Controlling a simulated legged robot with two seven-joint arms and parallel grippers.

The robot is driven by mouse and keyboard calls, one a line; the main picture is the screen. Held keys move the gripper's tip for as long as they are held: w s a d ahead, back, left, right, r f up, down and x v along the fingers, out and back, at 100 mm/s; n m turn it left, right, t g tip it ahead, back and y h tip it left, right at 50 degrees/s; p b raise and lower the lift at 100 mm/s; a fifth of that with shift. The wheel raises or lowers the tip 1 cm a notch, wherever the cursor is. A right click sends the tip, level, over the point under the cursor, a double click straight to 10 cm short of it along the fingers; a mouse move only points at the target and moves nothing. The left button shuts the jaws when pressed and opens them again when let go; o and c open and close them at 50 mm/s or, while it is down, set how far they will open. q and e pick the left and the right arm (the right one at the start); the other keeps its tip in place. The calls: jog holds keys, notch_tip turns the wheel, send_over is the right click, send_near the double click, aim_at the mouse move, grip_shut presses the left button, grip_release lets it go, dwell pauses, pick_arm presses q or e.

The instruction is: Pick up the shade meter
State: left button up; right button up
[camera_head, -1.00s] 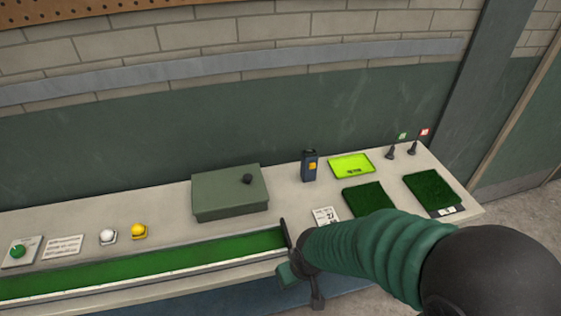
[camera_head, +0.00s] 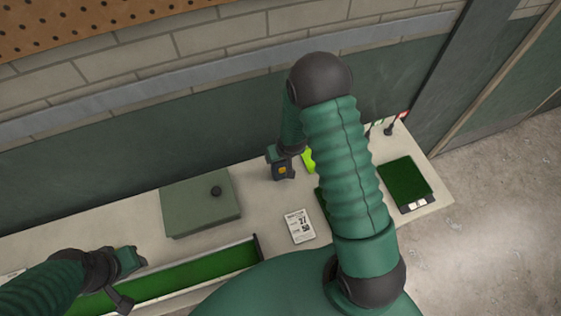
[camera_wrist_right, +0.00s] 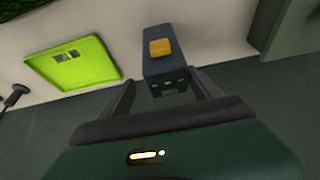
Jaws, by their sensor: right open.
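The shade meter looks to be the dark blue upright box with a yellow button (camera_head: 282,171) on the bench. In the right wrist view the shade meter (camera_wrist_right: 172,68) stands between the two fingers, with a gap visible on each side. My right gripper (camera_head: 279,158) is open at the box's upper part, and its fingers also show in the right wrist view (camera_wrist_right: 166,92). My left gripper (camera_head: 125,278) hangs over the left part of the green trough; its finger opening is not clear.
A lime tray (camera_wrist_right: 75,63) lies beside the meter, mostly hidden by my right arm in the head view. A grey-green case (camera_head: 190,208) stands left. A printed card (camera_head: 299,226) lies in front. A turf sample (camera_head: 405,180) is at right. The green trough (camera_head: 190,277) runs along the front edge.

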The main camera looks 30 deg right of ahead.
aim_at(277, 165)
jog(key=a+f+p, duration=0.1)
jog(key=s+a+f+p, duration=0.1)
jog(key=shift+a+f, duration=0.1)
jog(key=shift+f, duration=0.2)
jog(key=shift+x, duration=1.1)
jog(key=shift+w+d+f, duration=0.15)
jog(key=shift+w+d, duration=0.05)
jog(key=shift+d, duration=0.2)
jog(key=shift+w+d+f, duration=0.2)
jog(key=shift+d, duration=0.15)
jog(key=shift+c, duration=1.2)
jog(key=shift+s+d, duration=0.1)
jog(key=shift+d, duration=0.1)
jog(key=shift+c, duration=1.1)
jog(key=shift+s+r, duration=0.1)
jog(key=shift+c, duration=1.2)
jog(key=shift+a+r, duration=0.1)
jog(key=shift+a, duration=0.15)
jog(key=shift+c, duration=1.2)
jog(key=shift+a, duration=0.45)
jog(key=c, duration=0.5)
jog(key=shift+a, duration=0.15)
grip_shut()
pick_arm(q)
jog(key=a+r, duration=0.1)
jog(key=s+a+r, duration=0.1)
jog(key=shift+s+a, duration=0.2)
jog(key=shift+a, duration=0.1)
